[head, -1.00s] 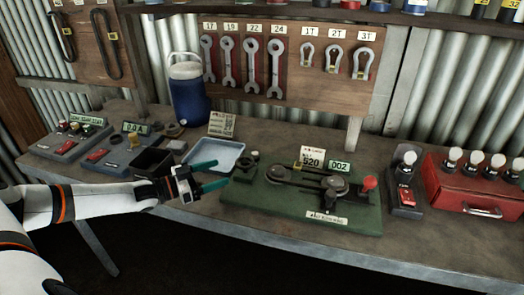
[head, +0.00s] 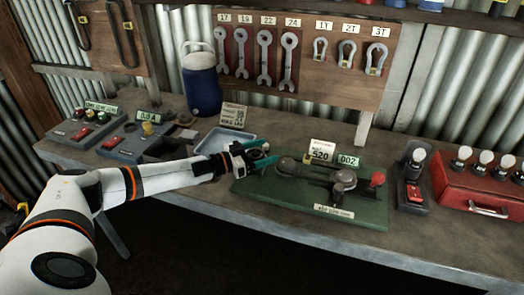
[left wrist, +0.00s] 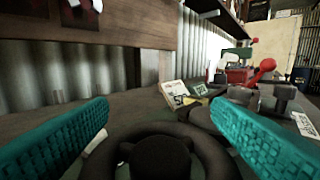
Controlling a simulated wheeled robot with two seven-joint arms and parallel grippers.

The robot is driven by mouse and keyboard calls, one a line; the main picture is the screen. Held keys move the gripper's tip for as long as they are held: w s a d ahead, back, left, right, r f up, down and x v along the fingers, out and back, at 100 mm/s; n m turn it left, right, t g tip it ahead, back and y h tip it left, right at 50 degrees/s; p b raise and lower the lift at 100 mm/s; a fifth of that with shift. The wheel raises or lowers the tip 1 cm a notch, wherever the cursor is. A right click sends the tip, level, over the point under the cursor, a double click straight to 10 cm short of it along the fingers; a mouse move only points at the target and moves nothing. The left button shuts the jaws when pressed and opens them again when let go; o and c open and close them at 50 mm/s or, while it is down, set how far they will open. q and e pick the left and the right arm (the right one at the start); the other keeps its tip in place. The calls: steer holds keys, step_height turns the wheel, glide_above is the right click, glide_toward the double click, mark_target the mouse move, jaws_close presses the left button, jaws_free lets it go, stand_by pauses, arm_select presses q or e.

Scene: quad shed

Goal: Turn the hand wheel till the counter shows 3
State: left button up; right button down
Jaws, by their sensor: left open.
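The counter (head: 347,160) reads 002 at the back of the green board (head: 310,211) on the bench. The dark hand wheel (head: 258,153) is at the left end of this board, partly hidden by my left gripper (head: 250,158). In the left wrist view the wheel (left wrist: 160,152) fills the bottom middle, with its round hub in front of the camera. My left gripper is open, with one teal finger on each side of the wheel. I cannot tell whether the fingers touch its rim. My right gripper is not in view.
The board also carries a belt drive, a red-knobbed lever (head: 377,179) and a card reading 520 (head: 321,151). A pale tray (head: 212,143) lies just left of it. A blue jug (head: 201,82) stands behind. A switch box (head: 413,180) and red case (head: 482,190) stand right.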

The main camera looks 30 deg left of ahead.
arm_select(q)
steer(key=c, duration=1)
steer(key=shift+n+t+y+p, duration=0.5)
steer(key=shift+n+y+p, duration=0.2)
steer(key=shift+y+p, duration=0.15)
steer(key=n+y+p, duration=0.2)
steer(key=y+p, duration=0.1)
steer(key=n+t+y+p, duration=0.1)
steer(key=n+y+p, duration=0.1)
steer(key=y+p, duration=0.1)
steer(key=a+n+y+p, duration=0.1)
steer(key=n+y+p, duration=0.1)
steer(key=y+p, duration=0.1)
steer(key=shift+r+t+y+p, duration=0.1)
steer(key=shift+t+y+p, duration=0.3)
steer(key=shift+p, duration=0.5)
steer(key=shift+a+n+g+y+p, duration=0.15)
steer(key=shift+n+y+p, duration=0.45)
steer(key=shift+y, duration=0.3)
steer(key=shift+a+n+g+y+p, duration=0.15)
steer(key=shift+n+y+p, duration=0.3)
steer(key=shift+n+y, duration=0.35)
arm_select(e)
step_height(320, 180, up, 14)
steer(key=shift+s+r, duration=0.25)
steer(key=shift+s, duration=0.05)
arm_select(q)
steer(key=shift+y, duration=0.25)
steer(key=o, duration=1)
steer(key=shift+w, duration=0.1)
